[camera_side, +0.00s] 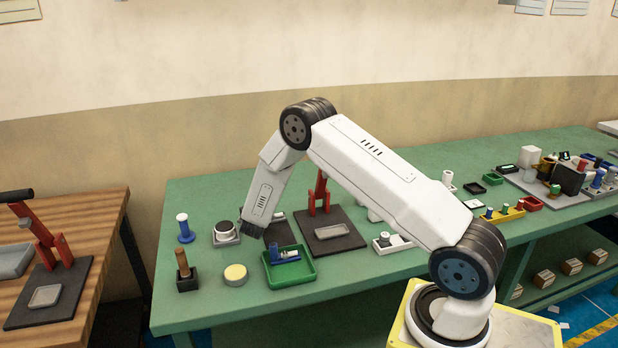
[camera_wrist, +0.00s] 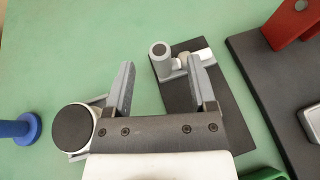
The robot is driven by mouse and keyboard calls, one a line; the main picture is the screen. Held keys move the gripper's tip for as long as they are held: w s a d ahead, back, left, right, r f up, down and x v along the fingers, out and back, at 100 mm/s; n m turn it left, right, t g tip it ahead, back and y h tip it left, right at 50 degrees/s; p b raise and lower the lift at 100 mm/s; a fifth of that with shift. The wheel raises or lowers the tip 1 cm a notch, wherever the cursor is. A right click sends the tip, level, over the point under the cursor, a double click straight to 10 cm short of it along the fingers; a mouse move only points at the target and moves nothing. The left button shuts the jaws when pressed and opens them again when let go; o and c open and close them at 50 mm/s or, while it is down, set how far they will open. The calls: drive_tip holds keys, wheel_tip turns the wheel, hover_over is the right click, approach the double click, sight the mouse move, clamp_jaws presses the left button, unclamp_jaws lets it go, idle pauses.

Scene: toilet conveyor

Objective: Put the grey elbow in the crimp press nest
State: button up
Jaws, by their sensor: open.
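In the wrist view the grey elbow (camera_wrist: 163,65) rests on a small dark plate (camera_wrist: 205,105), with one round open end facing the camera. My gripper (camera_wrist: 160,66) is open, its two fingers apart, with the elbow showing between and just beyond the fingertips; I see no contact. In the side view my arm's end hides the elbow. A red-levered press (camera_side: 320,192) stands on a dark base right of my gripper, with a pale grey nest (camera_side: 330,231) on that base. The nest's edge shows at the right of the wrist view (camera_wrist: 313,122).
A green tray (camera_side: 307,279) with a blue and white part sits in front. A black-topped round part (camera_side: 225,228) and blue peg (camera_side: 184,228) stand left. A similar red-levered press (camera_side: 42,240) is on the wooden table. Several small parts lie at right.

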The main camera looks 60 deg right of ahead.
drive_tip(key=shift+x, duration=2.6)
clamp_jaws()
